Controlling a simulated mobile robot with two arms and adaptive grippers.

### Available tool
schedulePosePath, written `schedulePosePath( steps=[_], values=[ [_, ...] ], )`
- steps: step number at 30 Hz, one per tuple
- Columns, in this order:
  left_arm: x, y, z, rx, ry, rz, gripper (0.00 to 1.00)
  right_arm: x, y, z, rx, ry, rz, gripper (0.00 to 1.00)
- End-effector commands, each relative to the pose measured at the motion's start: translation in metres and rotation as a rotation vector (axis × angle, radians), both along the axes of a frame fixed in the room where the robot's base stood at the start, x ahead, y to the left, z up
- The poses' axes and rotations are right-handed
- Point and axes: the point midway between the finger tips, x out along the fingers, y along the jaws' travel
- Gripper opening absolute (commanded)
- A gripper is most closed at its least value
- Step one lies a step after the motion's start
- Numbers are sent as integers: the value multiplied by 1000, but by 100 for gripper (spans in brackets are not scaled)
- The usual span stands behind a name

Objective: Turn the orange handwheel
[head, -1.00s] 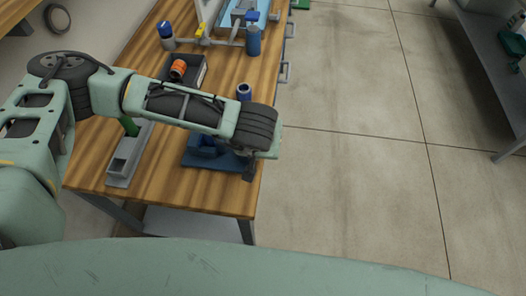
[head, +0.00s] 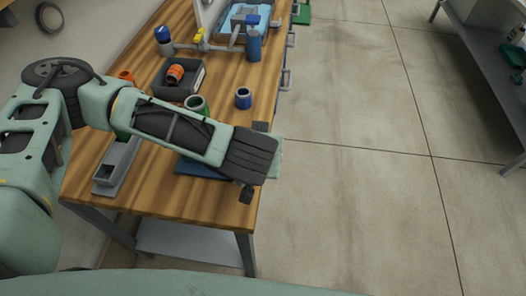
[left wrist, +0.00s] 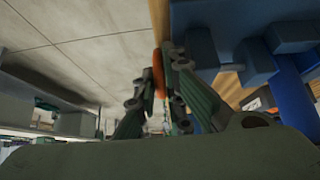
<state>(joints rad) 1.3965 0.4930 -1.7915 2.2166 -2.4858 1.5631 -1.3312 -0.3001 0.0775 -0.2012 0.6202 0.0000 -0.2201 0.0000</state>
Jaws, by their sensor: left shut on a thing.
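The orange handwheel (left wrist: 158,72) shows in the left wrist view as a narrow orange edge between my fingers. My left gripper (left wrist: 160,74) is shut on it there. Most of the wheel is hidden by the fingers. In the head view my left gripper (head: 254,165) is at the right front edge of the workbench, its fingertips mostly hidden by my wrist. The wheel cannot be seen there. A blue fixture (left wrist: 215,35) is close beside the fingers in the left wrist view. Its blue base plate (head: 188,168) shows under my forearm in the head view. My right gripper is out of view.
On the wooden workbench (head: 165,200) stand a black bin (head: 190,94) with an orange-banded part (head: 175,74), a green ring-topped part (head: 196,105), a blue cup-like part (head: 243,98) and a grey tray (head: 118,165). Floor to the right is open.

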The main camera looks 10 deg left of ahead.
Motion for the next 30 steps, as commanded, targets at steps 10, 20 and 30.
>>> schedulePosePath(
  steps=[10, 20, 30],
  values=[
    [0, 0, 0, 0, -1, 0, 17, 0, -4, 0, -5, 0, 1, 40],
    [-19, -1, 28, -3, -3, -5, 17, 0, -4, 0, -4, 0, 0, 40],
    [-58, -1, 83, -1, -5, -4, 17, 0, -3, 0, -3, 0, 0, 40]
  ],
)
